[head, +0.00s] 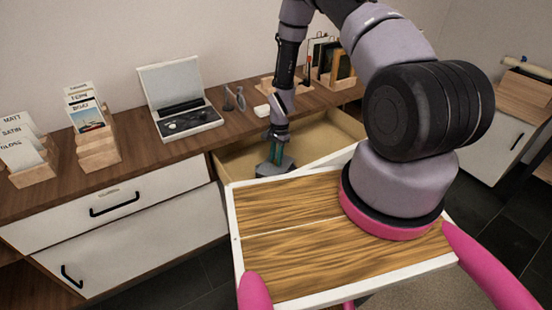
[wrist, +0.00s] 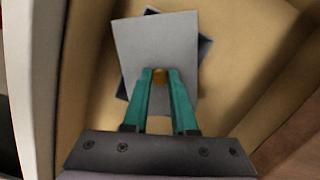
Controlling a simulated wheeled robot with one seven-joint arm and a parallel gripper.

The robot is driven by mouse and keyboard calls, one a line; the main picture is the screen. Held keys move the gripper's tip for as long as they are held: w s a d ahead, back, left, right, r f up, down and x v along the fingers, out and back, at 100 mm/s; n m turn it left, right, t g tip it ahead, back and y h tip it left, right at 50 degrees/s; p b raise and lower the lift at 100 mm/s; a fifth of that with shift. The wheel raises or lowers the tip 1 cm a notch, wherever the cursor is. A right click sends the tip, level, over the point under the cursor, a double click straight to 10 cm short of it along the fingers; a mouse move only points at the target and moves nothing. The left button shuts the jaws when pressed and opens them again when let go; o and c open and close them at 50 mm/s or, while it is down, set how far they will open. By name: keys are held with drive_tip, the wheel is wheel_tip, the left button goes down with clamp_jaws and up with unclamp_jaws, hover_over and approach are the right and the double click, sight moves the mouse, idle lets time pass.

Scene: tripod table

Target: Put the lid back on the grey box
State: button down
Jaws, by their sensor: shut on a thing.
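The grey lid (wrist: 150,42) is held by its small brass knob (wrist: 159,75) between the teal fingers of my gripper (wrist: 160,78). The grey box (wrist: 206,48) is under the lid, mostly hidden by it; its dark edges and corners show on the right and lower left. The lid is turned relative to the box, so their corners do not line up. I cannot tell whether the lid touches the box. In the head view my gripper (head: 277,154) reaches down into the open drawer (head: 232,165), over the grey box (head: 287,168).
On the counter (head: 130,150) are an open silver case (head: 185,105), card holders (head: 92,130) and a small white object (head: 262,111) near the arm.

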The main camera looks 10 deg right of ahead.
idle(0.4)
drive_tip(key=shift+c, duration=0.8)
unclamp_jaws()
drive_tip(key=shift+r, duration=3.5)
clamp_jaws()
drive_tip(key=shift+f, duration=2.85)
